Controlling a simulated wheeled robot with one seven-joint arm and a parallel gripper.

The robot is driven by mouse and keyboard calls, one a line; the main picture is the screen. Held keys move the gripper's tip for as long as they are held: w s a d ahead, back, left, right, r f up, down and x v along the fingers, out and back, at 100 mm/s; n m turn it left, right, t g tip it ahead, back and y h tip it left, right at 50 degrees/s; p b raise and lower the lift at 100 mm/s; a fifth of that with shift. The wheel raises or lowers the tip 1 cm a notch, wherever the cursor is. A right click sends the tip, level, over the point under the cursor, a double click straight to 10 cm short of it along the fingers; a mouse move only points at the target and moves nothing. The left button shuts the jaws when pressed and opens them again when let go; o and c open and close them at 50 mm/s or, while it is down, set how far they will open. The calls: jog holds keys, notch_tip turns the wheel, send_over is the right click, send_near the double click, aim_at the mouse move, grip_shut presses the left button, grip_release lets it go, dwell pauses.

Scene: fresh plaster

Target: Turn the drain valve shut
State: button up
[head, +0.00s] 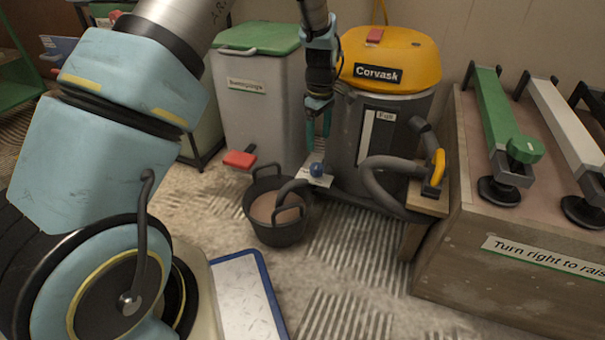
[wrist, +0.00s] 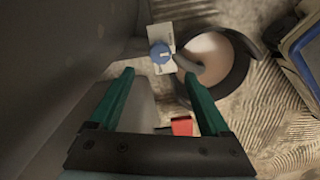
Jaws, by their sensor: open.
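The drain valve has a round blue knob (head: 317,169) on a small pale plate, low by the vacuum's base. The knob also shows in the wrist view (wrist: 160,53), with a pale mark across it; the lettering beside it is too small to read. My gripper (head: 318,138) points down above the knob with green fingers. In the wrist view my gripper (wrist: 159,73) is open, its fingers apart and empty, with the knob just beyond the gap between the tips. I see no contact with the knob.
A black bucket (head: 265,228) holding brownish liquid stands beside the valve, with a grey hose (head: 289,187) reaching into it. The yellow-topped vacuum (head: 391,52) and a grey bin (head: 245,110) with a red pedal (head: 239,159) flank my gripper. A wooden bench (head: 480,260) stands right.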

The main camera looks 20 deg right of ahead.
aim_at(317, 166)
notch_tip(317, 166, down, 11)
jog(key=b, duration=0.5)
jog(key=shift+r, duration=0.1)
grip_shut()
dwell(0.5)
